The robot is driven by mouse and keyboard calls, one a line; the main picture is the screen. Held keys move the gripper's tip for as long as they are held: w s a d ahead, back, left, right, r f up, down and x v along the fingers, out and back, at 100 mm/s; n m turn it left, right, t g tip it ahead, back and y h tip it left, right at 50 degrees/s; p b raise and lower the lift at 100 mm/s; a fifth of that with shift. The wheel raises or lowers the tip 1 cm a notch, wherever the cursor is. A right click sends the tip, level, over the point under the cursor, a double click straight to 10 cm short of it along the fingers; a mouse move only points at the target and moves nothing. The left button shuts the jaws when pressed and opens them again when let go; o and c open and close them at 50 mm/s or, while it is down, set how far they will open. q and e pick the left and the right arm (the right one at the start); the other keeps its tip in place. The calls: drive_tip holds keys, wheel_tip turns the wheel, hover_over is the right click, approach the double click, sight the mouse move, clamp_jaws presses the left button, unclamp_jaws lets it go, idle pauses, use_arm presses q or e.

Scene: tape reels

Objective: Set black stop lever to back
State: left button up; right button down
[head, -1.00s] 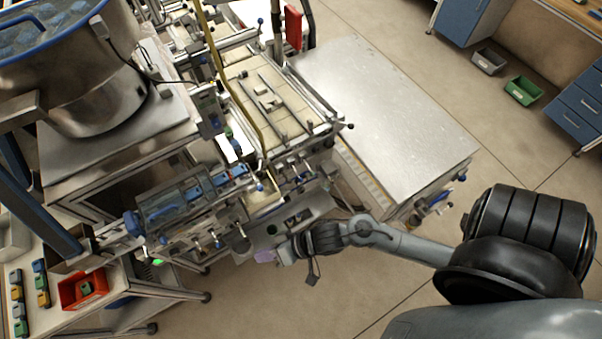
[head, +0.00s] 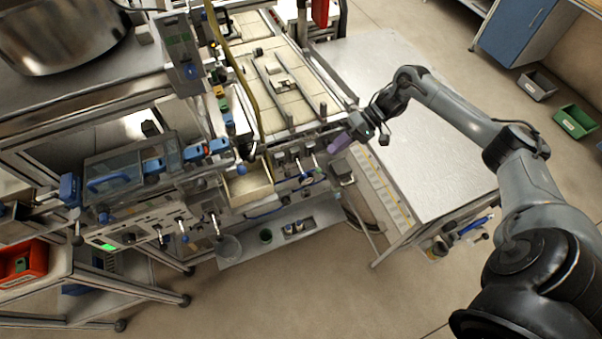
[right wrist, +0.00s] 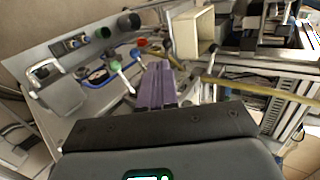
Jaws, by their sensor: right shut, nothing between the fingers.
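My right gripper (head: 334,147) has shut, empty purple fingers. It hovers at the right front of the machine, just right of a row of small levers (head: 297,162) with pale handles and dark ends. In the right wrist view the shut purple fingers (right wrist: 160,82) point toward the machine front. A white-handled lever (right wrist: 122,72) with a green base stands left of them, apart from the fingertips. I cannot tell for sure which lever is the black stop lever or which way it is set. My left gripper is out of view.
A cream open box (head: 250,188) sits left of the levers; it also shows in the right wrist view (right wrist: 192,35). A yellow hose (head: 240,85) hangs over the machine. A bare metal table (head: 440,165) lies under my right arm.

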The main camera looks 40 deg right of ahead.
drive_tip(key=shift+w+d+r+b, duration=0.25)
drive_tip(key=shift+w+r, duration=0.1)
drive_tip(key=shift+w, duration=0.1)
drive_tip(key=shift+w+d+r+b, duration=0.1)
drive_tip(key=shift+w+r+b, duration=0.15)
drive_tip(key=shift+w, duration=0.2)
approach(285, 170)
drive_tip(key=a+f, duration=0.2)
drive_tip(key=a, duration=0.1)
drive_tip(key=a+f, duration=0.1)
drive_tip(key=a, duration=0.1)
drive_tip(key=shift+s, duration=0.15)
drive_tip(key=shift+a, duration=0.15)
